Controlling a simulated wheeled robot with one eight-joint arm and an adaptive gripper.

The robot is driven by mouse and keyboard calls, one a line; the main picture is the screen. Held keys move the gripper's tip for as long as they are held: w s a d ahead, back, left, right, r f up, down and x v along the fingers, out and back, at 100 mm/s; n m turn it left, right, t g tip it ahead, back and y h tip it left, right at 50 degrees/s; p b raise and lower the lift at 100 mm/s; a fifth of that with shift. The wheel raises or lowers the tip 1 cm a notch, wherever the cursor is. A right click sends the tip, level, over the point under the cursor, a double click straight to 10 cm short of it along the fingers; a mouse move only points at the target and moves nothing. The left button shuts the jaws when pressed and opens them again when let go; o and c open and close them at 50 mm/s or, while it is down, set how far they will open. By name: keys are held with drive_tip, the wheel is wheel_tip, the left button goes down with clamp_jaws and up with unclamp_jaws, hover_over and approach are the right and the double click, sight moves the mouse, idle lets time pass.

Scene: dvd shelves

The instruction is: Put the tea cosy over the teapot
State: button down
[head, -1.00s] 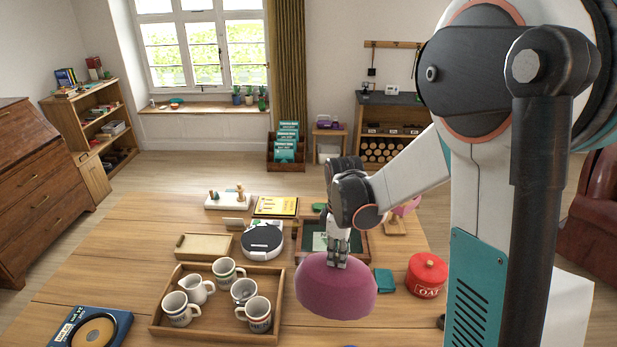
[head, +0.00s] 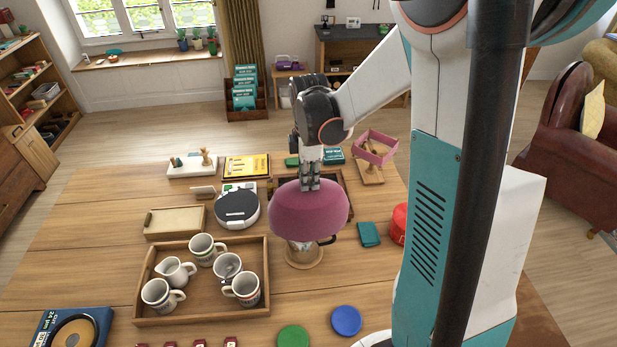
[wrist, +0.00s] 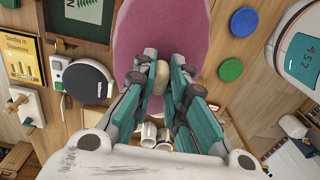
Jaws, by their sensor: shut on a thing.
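The tea cosy (head: 308,212) is a pink-purple dome with its open side down. My gripper (head: 310,182) is above it, shut on its top; the wrist view shows the fingertips (wrist: 162,80) closed around a pale knob (wrist: 161,77) on the cosy (wrist: 160,28). The teapot (head: 302,250) stands on a round wooden mat (head: 304,264) directly below the cosy in the head view. Its shiny lower body and a dark handle at the right show under the cosy's rim. Its upper part is hidden, so I cannot tell how far the cosy covers it.
A wooden tray (head: 200,317) with several mugs stands left of the teapot. A black-and-white round device (head: 237,208) is behind the tray. Green (head: 292,338) and blue (head: 346,320) discs lie in front. A teal box (head: 368,234) and red tin (head: 398,223) are at right.

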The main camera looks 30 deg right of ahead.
drive_tip(key=shift+f+b, duration=6.6)
drive_tip(key=shift+f, duration=1.65)
drive_tip(key=c, duration=1.5)
unclamp_jaws()
drive_tip(key=shift+c, duration=0.2)
drive_tip(key=shift+r, duration=0.15)
wheel_tip(320, 180, up, 12)
drive_tip(key=shift+w+f, duration=0.1)
